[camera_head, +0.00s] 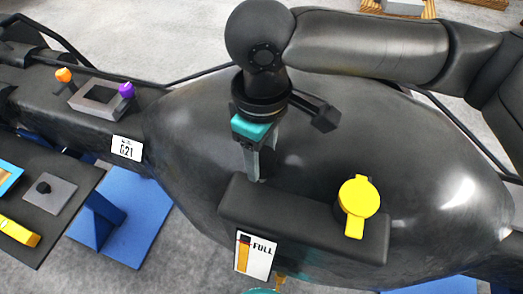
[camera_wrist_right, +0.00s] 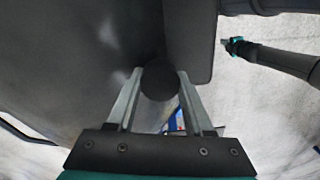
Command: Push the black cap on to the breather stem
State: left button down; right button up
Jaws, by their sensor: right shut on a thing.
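My right gripper (camera_head: 256,168) comes down from above beside the raised dark block on the large black casting. In the right wrist view its two fingers (camera_wrist_right: 160,76) are closed on the round black cap (camera_wrist_right: 160,82). The cap lies close to the side of the block (camera_wrist_right: 190,40). In the head view the cap is not clearly seen against the dark casting. I cannot make out the breather stem. A small teal-ended arm in the right wrist view looks like my left gripper (camera_wrist_right: 236,46); its jaws are too small to read.
The dark block (camera_head: 290,215) carries a yellow lever cap (camera_head: 359,200) and a FULL gauge label (camera_head: 255,256). At left, a dark tray (camera_head: 65,225) holds a grey plate (camera_head: 58,200) with a black knob and a yellow item (camera_head: 20,231). A grey frame (camera_head: 98,99) has orange and purple knobs.

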aim_at(261, 156)
jog(key=shift+f, duration=0.8)
jog(key=o, duration=1.2)
notch_tip(261, 156, up, 15)
jog(key=shift+r+b, duration=0.15)
jog(key=shift+b, duration=0.3)
